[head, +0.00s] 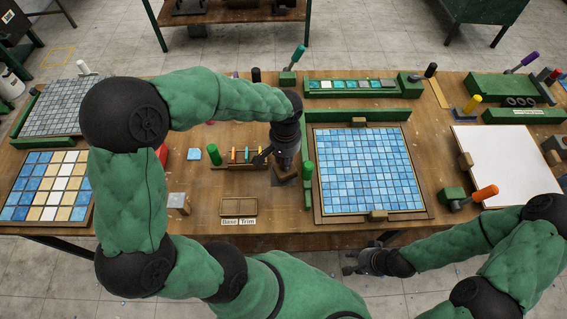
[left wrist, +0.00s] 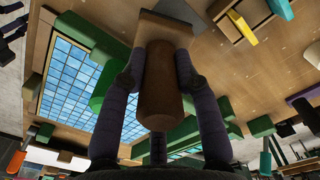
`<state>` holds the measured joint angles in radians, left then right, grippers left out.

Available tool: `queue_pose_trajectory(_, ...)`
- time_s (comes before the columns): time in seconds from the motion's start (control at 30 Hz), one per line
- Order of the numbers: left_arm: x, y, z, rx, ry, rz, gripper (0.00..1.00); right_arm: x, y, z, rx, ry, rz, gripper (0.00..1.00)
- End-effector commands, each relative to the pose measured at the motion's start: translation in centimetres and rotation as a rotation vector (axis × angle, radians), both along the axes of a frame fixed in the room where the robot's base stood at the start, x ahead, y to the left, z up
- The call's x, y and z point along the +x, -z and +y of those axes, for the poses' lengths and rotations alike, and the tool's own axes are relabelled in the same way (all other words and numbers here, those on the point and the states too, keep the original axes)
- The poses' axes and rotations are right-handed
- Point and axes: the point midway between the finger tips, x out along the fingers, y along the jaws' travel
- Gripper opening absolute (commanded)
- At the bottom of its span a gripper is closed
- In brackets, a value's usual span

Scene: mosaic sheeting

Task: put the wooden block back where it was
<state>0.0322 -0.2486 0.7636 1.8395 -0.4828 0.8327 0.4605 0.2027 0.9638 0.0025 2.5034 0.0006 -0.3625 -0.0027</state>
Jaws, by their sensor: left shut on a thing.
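The wooden block (left wrist: 163,27) has a flat, pale square base and a thick round brown handle (left wrist: 160,85). In the left wrist view my left gripper (left wrist: 158,75) is shut on that handle, one finger on each side. In the head view my left gripper (head: 284,160) points down over the table, just left of the blue mosaic sheet (head: 368,168). The block's base (head: 286,179) shows below it; I cannot tell whether it touches the table. My right gripper (head: 352,263) is empty in front of the table's front edge, its fingers apart.
A green-handled tool (head: 308,171) stands close right of the block. A rack with small coloured tools (head: 240,166) is close left. A wooden tray (head: 238,207) labelled Base and Trim lies front left. A white board (head: 503,165) lies at right. Bare table shows before the block.

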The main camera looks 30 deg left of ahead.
Motion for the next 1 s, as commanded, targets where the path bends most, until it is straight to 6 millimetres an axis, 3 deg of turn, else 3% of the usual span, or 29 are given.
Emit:
queue_pose_trajectory(0.1, 0.8, 1.3, 0.7, 0.000, -0.002, -0.001, 0.05, 0.0, 0.3, 0.0, 0.000, 0.000, 0.000, 0.40)
queue_pose_trajectory(0.37, 1.5, 2.5, 1.4, 0.001, -0.001, 0.000, 0.05, 0.0, 0.6, 0.0, 0.000, 0.000, 0.000, 0.40)
queue_pose_trajectory(0.6, 1.7, 5.6, 1.5, 0.000, -0.001, -0.001, 0.05, 0.0, 1.4, 0.0, 0.000, 0.000, 0.000, 0.40)
queue_pose_trajectory(1.0, 1.8, 6.1, 1.5, 0.000, -0.001, -0.002, 0.05, 0.0, 1.6, 0.0, 0.000, 0.000, 0.000, 0.40)
